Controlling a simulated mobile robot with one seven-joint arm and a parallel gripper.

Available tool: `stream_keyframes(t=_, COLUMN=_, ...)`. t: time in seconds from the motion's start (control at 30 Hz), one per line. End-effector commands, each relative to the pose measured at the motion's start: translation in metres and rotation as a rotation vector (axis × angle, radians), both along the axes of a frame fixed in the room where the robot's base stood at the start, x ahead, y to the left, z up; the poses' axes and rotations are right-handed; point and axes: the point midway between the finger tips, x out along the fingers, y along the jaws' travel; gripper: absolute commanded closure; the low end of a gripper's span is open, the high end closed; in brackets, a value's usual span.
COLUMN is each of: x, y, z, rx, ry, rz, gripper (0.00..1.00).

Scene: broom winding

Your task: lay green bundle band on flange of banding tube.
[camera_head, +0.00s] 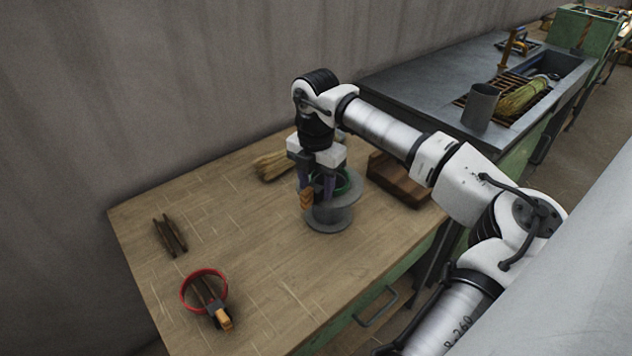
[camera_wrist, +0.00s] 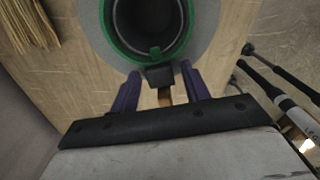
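The banding tube (camera_head: 328,222) stands upright on the wooden table, with a wide grey flange. The green bundle band (camera_head: 349,183) rests on the flange, and in the wrist view the green ring (camera_wrist: 109,45) encircles the dark tube opening. Its black clasp (camera_wrist: 158,76) and brown tab (camera_wrist: 165,97) stick out toward my gripper. My gripper (camera_head: 317,190) points down at the flange's near-left side. Its two purple fingers stand on either side of the clasp, with visible gaps in the wrist view, so it is open. Exact contact between band and flange is partly hidden.
A red band (camera_head: 187,300) with a similar clasp lies at the table's front left, near dark sticks (camera_head: 170,236). Straw bundles (camera_head: 270,166) lie behind the tube. A brown wooden block (camera_head: 396,186) stands to its right. The table's left middle is clear.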

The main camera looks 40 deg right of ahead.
Motion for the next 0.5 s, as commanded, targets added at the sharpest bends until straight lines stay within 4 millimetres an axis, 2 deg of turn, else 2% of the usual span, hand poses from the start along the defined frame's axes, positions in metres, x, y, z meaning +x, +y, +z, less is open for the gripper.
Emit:
stream_keyframes(t=0.33, x=0.000, y=0.000, z=0.001, rx=0.000, ry=0.000, rz=0.000, gripper=0.46)
stream_keyframes(t=0.5, x=0.000, y=-0.001, z=0.018, rx=-0.003, ry=0.000, rz=-0.001, gripper=0.46)
